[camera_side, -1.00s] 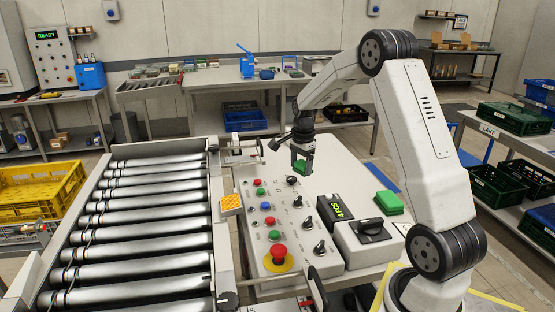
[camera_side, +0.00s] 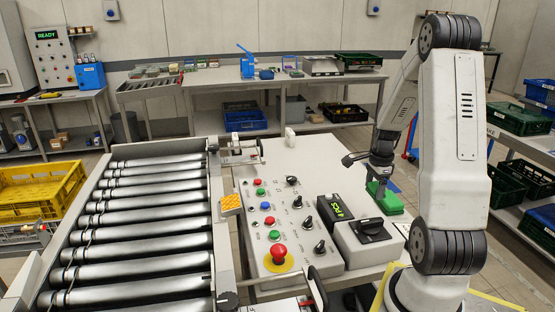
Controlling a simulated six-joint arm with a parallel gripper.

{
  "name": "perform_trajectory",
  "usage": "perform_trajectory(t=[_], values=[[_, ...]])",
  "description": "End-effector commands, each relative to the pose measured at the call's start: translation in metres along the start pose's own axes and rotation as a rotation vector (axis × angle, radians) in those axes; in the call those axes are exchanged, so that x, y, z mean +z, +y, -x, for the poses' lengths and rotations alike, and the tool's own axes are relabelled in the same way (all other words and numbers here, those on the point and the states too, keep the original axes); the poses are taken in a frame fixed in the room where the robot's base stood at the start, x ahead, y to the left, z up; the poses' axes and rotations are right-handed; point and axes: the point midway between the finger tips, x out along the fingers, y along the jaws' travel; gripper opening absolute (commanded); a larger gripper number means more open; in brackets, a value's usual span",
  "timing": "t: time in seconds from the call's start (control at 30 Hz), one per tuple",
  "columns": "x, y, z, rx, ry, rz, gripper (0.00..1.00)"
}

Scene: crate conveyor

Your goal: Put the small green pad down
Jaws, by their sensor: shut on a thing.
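My gripper (camera_side: 380,178) points down at the right end of the grey table, shut on the small green pad (camera_side: 373,187). The pad is partly hidden by the jaws. Just below and to the right is a larger green block (camera_side: 391,205) on the table. The held pad overlaps the back left of this block in the picture. I cannot tell whether they touch.
A blue flat piece (camera_side: 394,187) lies behind the green block.

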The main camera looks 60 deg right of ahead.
Motion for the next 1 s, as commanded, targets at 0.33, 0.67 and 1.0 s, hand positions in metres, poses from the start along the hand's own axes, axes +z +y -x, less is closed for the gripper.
perform_trajectory(t=[0.33,0.67,1.0], values=[[0.000,0.001,-0.025,0.004,-0.001,0.001,0.23],[-0.001,0.000,-0.044,0.000,0.001,0.002,0.23],[-0.001,0.001,-0.063,0.003,0.000,0.002,0.23]])
